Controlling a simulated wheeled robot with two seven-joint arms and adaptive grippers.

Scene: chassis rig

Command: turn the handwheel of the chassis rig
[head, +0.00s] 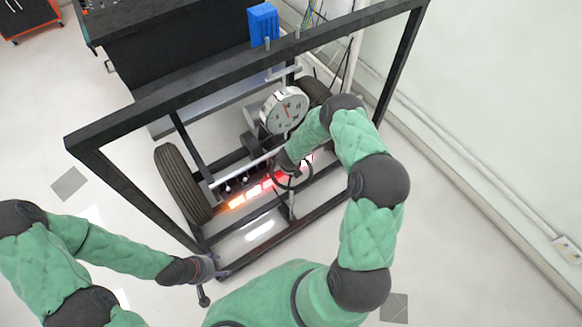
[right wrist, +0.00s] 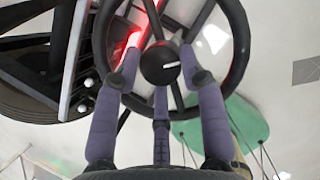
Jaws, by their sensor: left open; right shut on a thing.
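The dark handwheel (head: 306,183) of the chassis rig shows in the head view, partly hidden behind my right forearm and hand. In the right wrist view the handwheel (right wrist: 239,40) has a round rim, spokes and a dark central hub with a white mark. My right gripper (right wrist: 160,64) has its purple-grey fingers closed around the hub, inside the rim. It also shows in the head view (head: 283,165), mostly hidden by its own arm. My left gripper (head: 204,284) is open and empty at the rig's lower left corner, apart from the handwheel.
The black rig frame (head: 250,58) surrounds the wheel area. A round dial gauge (head: 284,110) stands just behind the handwheel. A tyre (head: 182,182) is at left, and a glowing red-orange light strip (head: 252,191) lies beside the handwheel.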

